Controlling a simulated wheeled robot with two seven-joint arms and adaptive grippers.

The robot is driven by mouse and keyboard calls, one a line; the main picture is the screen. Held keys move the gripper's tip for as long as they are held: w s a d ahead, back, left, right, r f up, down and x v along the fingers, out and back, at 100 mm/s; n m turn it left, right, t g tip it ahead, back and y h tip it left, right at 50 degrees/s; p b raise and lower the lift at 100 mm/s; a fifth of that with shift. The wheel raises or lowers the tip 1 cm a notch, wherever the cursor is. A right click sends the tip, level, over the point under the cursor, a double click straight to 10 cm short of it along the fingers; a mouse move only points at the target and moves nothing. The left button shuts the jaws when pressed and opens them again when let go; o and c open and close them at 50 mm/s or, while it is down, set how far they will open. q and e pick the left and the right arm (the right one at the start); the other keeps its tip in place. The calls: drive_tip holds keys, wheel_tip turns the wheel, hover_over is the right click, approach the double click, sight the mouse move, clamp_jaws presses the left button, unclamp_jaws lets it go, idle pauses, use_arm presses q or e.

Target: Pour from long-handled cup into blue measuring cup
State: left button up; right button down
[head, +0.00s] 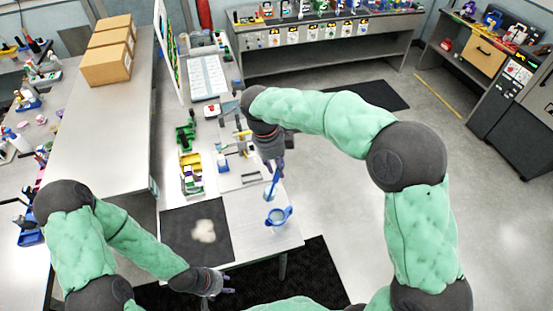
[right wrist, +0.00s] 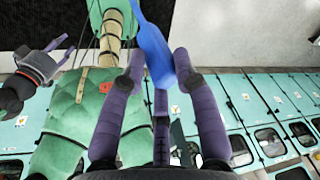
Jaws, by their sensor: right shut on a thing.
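The long-handled cup (head: 272,186), a slim blue piece, hangs from my right gripper (head: 275,160) above the table's right edge. In the right wrist view, the purple fingers (right wrist: 158,75) are closed about its blue body (right wrist: 153,45); its bowl and contents cannot be made out. The blue measuring cup (head: 279,215) stands on the white table just below and slightly right of the held cup, with a gap between them. My left gripper (head: 225,286) is low at the table's front edge, empty, its fingers apart. It also shows in the right wrist view (right wrist: 65,50).
A dark mat (head: 180,245) with a beige patch (head: 203,231) lies left of the measuring cup. Yellow and green devices (head: 191,175) and blue-and-white parts (head: 225,160) stand farther back. The table around the measuring cup is mostly clear.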

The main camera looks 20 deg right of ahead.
drive_tip(key=shift+s+d+f, duration=0.15)
drive_tip(key=shift+s, duration=0.25)
drive_tip(key=shift+d+f+y, duration=0.3)
drive_tip(key=shift+d+f, duration=0.05)
drive_tip(key=shift+f, duration=0.1)
drive_tip(key=shift+t+y, duration=0.6)
drive_tip(key=shift+y, duration=0.3)
drive_tip(key=shift+s+d+f, duration=0.3)
drive_tip(key=shift+d+f, duration=0.2)
drive_tip(key=shift+f, duration=0.1)
drive_tip(key=shift+s+d+f, duration=0.3)
drive_tip(key=shift+d+f, duration=0.2)
drive_tip(key=shift+f, duration=0.15)
drive_tip(key=shift+s+d+f, duration=0.3)
drive_tip(key=shift+d+f, duration=0.2)
drive_tip(key=shift+f, duration=0.1)
drive_tip(key=shift+f+b, duration=0.15)
drive_tip(key=shift+b, duration=0.95)
drive_tip(key=shift+d, duration=0.1)
drive_tip(key=s+d+f+t+y+b, duration=0.1)
drive_tip(key=s+d+f+y+b, duration=0.1)
drive_tip(key=f+b, duration=0.3)
drive_tip(key=shift+d+f+b, duration=0.15)
drive_tip(key=shift+d+b, duration=0.65)
drive_tip(key=shift+b, duration=0.7)
